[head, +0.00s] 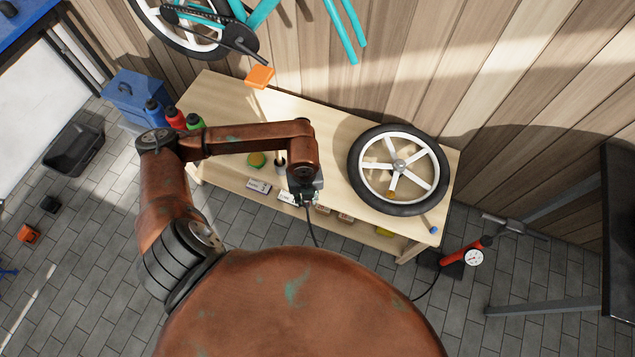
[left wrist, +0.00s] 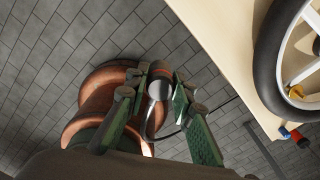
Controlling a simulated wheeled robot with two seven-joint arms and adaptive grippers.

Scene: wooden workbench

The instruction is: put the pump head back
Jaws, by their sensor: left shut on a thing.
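My left gripper (head: 306,196) hangs in front of the bench's front edge. In the left wrist view the gripper (left wrist: 160,92) is shut on the grey, rounded pump head (left wrist: 158,88), with a green finger on either side. A thin black hose (head: 314,232) runs down from the gripper and passes behind my body. The red floor pump (head: 461,250) with a round white gauge (head: 474,258) stands on the floor at the right, beyond the bench's right end, with a black hose at its base. My right gripper is not in view.
A spoked wheel with a black tyre (head: 357,170) lies on the right of the wooden bench (head: 330,135). A small blue-ended item (head: 434,229) is at the bench's front right corner. Bottles (head: 175,117) stand at the left end. A dark metal stand (head: 550,307) is at the right.

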